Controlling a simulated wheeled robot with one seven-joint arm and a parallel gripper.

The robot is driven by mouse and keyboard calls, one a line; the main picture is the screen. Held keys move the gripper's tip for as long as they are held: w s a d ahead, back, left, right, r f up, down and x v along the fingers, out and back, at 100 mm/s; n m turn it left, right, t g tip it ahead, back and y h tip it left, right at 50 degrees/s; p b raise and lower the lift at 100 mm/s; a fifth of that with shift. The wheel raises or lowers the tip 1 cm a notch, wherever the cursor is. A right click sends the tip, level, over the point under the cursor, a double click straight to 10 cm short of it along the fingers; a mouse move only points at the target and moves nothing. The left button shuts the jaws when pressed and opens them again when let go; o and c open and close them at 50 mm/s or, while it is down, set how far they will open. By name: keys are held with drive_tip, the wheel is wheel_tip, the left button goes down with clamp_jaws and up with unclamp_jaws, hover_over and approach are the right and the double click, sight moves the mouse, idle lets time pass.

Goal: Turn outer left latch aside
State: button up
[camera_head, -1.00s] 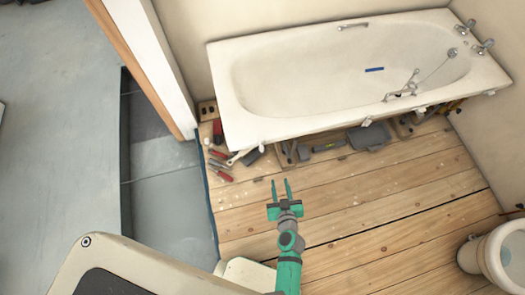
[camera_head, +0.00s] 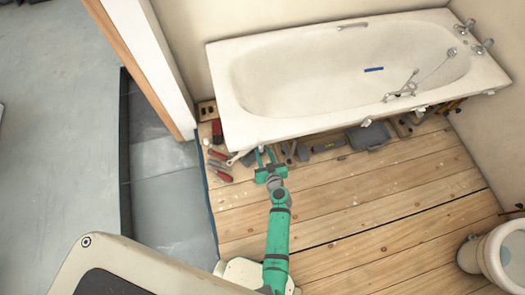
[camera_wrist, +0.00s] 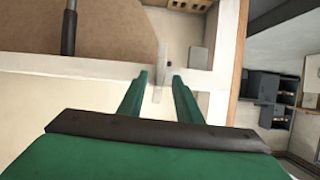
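My gripper (camera_head: 265,153) reaches under the near left part of the bath (camera_head: 238,112) rim in the head view. In the wrist view its two green fingers (camera_wrist: 160,84) are open and apart. A small pale upright bar, which looks like the latch (camera_wrist: 159,92), shows between the fingertips, standing across a pale rail. It is seen in the gap, and I cannot tell whether either finger touches it. The latch cannot be made out in the head view, where the rim and gripper are close over that spot.
Red-handled tools (camera_head: 219,165) lie on the floorboards left of my gripper. A grey box (camera_head: 368,137) and other tools lie under the bath's front edge to the right. A toilet (camera_head: 497,255) stands at lower right. The middle floorboards (camera_head: 370,190) are clear.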

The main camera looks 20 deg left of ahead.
drive_tip(key=shift+x, duration=0.95)
clamp_jaws()
drive_tip(key=shift+s, duration=0.1)
drive_tip(key=shift+d+m, duration=0.1)
drive_tip(key=shift+m, duration=0.2)
drive_tip(key=shift+w+d+f+m+g+y, duration=0.15)
drive_tip(key=shift+f+m+g+y, duration=0.1)
drive_tip(key=shift+m+y, duration=1.4)
drive_tip(key=shift+w+d+f+m+g+y, duration=0.15)
drive_tip(key=shift+m+y, duration=0.65)
drive_tip(key=shift+m, duration=1.55)
drive_tip(key=shift+w+d+f+m+g+y, duration=0.1)
drive_tip(key=shift+f+m+g+y, duration=0.2)
drive_tip(key=shift+m+y, duration=1.35)
drive_tip(key=shift+m+h, duration=0.4)
drive_tip(key=shift+m, duration=0.25)
